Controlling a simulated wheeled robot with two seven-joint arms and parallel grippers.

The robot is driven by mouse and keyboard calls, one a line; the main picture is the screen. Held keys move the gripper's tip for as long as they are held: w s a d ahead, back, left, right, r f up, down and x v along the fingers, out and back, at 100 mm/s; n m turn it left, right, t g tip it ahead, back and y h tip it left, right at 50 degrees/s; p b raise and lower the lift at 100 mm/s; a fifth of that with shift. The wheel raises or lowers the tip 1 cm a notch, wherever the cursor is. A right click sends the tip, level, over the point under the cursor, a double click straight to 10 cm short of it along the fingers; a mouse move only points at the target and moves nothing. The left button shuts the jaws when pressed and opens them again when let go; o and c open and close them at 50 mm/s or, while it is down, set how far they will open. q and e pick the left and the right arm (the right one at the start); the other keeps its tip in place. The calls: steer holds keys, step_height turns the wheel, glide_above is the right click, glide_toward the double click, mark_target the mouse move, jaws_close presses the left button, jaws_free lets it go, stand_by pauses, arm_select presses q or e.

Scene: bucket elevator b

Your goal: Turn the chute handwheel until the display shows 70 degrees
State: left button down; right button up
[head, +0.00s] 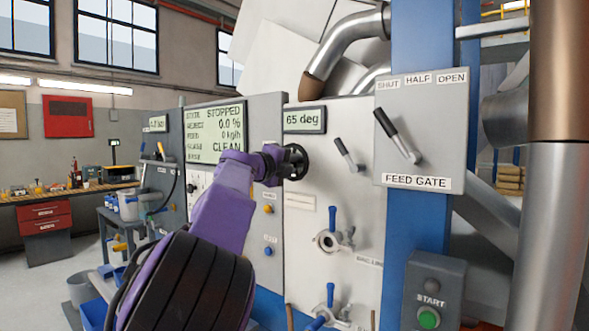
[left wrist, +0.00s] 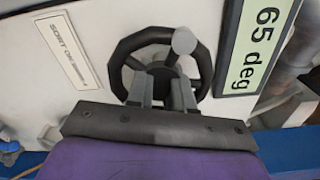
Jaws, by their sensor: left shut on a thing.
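The chute handwheel (head: 295,162) is a small black wheel on the white panel, below the display. The display (head: 304,119) reads 65 deg. My left gripper (head: 276,163) reaches the wheel from the left and is shut on it. In the left wrist view the handwheel (left wrist: 162,62) fills the upper middle, with a grey knob (left wrist: 183,41) at its upper right rim. The gripper's two grey fingers (left wrist: 162,92) are at the wheel's lower part, around its hub or spoke; which one I cannot tell. The display (left wrist: 256,45) also reads 65 deg there. My right gripper is not in view.
A feed gate box (head: 421,130) with a black lever stands right of the wheel. Blue-handled valves (head: 328,240) and a green START button (head: 429,318) sit lower down. A grey panel with a larger display (head: 215,136) reading STOPPED is to the left.

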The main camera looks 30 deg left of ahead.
arm_select(q)
steer(key=m+b, duration=0.3)
steer(key=m, duration=0.4)
steer(key=shift+b, duration=0.3)
steer(key=m+b, duration=0.1)
steer(key=m, duration=0.2)
steer(key=shift+s+a+r+m+b, duration=0.1)
steer(key=shift+m+b, duration=0.2)
steer(key=shift+m, duration=0.1)
steer(key=shift+r+m, duration=0.1)
steer(key=shift+m, duration=0.4)
steer(key=shift+r, duration=0.15)
steer(key=c, duration=1.3)
jaws_free()
steer(key=shift+f, duration=0.2)
